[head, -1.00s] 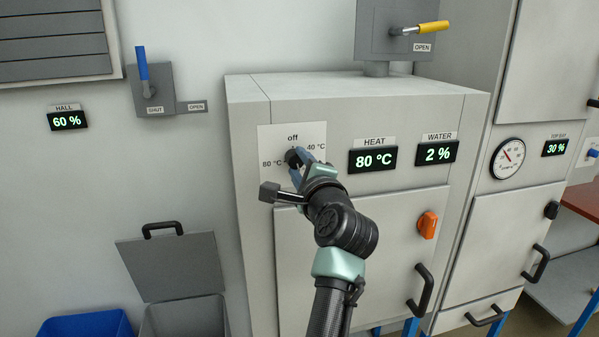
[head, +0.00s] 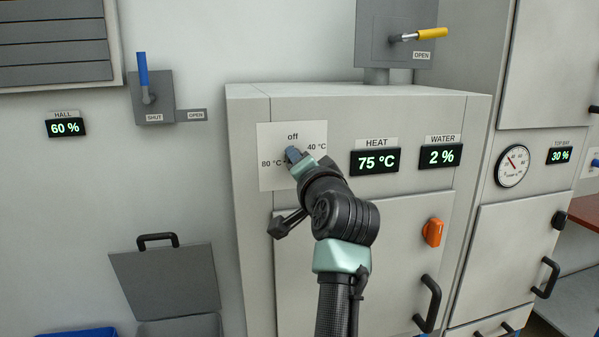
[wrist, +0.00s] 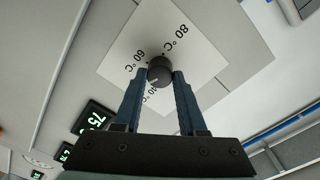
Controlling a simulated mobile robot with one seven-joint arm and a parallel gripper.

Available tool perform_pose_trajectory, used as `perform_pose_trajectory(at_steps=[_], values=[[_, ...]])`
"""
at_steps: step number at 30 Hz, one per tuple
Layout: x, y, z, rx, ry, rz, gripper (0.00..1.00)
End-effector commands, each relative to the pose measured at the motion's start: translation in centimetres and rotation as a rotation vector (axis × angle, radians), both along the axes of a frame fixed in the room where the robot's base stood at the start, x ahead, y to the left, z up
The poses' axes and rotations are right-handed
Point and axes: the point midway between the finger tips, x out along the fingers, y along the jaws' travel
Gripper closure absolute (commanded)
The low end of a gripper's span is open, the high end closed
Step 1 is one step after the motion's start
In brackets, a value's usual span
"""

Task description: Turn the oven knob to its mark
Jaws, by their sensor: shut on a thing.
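The oven knob (wrist: 160,70) is dark and round, on a white dial plate (head: 265,173) on the upper left of the oven front. The plate reads "off", "40 °C" and "80 °C" in the head view; "60 °C" also shows in the wrist view. My gripper (wrist: 160,76) has one blue finger on each side of the knob and is shut on it. In the head view my gripper (head: 292,155) covers most of the knob, and its pointer is hard to make out. The heat display (head: 375,161) reads 75 °C.
The water display (head: 440,156) reads 2 %. An orange handle (head: 432,232) and a black door handle (head: 428,305) stick out to the right of my arm. A blue-handled lever (head: 144,75) is on the wall at left, with an open lidded bin (head: 165,285) below.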

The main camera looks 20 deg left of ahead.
Motion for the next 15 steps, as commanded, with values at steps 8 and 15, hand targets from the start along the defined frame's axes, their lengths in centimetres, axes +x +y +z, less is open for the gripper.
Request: perform_pose_trajectory(at_steps=[8,15], values=[[0.00,0.02,-0.39,-0.220,-0.146,-0.001,1.00],[-0.01,0.04,-0.42,-0.409,-0.272,0.000,1.00]])
